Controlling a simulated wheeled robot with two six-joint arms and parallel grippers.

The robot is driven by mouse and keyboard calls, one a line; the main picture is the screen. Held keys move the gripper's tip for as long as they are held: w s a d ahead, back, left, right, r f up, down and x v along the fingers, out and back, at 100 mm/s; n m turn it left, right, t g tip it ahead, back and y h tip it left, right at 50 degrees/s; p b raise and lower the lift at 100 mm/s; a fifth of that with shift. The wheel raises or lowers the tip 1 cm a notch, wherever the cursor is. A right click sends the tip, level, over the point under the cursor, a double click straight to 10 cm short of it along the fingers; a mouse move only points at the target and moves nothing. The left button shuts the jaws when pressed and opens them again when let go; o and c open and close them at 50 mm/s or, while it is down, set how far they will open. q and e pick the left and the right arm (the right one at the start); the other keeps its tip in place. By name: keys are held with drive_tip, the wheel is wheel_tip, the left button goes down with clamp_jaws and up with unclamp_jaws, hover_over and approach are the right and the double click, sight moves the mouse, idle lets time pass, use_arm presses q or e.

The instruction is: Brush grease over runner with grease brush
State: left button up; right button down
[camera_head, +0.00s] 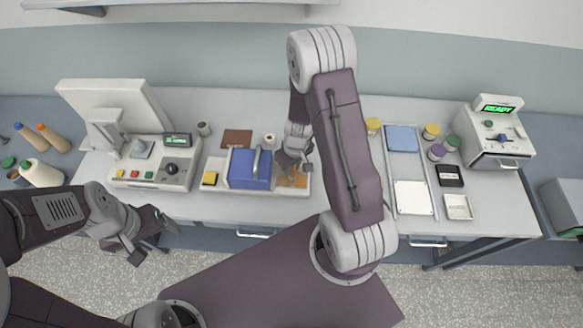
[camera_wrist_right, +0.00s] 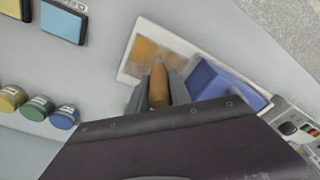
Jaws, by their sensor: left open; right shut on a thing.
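My right gripper (camera_head: 290,160) is over the white base plate (camera_head: 213,164) in the middle of the bench, just right of the blue block. It is shut on a brown wooden handle (camera_wrist_right: 158,84), which I take as the grease brush. The brush tip is hidden by the fingers in the wrist view. An orange-amber patch (camera_head: 294,181) lies on the right end of the plate, beneath the gripper; it also shows in the wrist view (camera_wrist_right: 146,50). I cannot tell which part is the runner. My left gripper (camera_head: 152,238) is open and empty, in front of the bench.
The blue block (camera_head: 250,169) with a grey handle stands beside the right gripper. A control machine (camera_head: 150,172) is at left, a device reading READY (camera_head: 496,140) at right. Several small jars (camera_head: 437,151) and pads are right of my arm. Clear bench lies near the front edge.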

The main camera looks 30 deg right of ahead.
use_arm(q)
drive_tip(key=shift+r, duration=0.4)
use_arm(e)
drive_tip(key=shift+w+d, duration=0.25)
drive_tip(key=shift+w, duration=0.1)
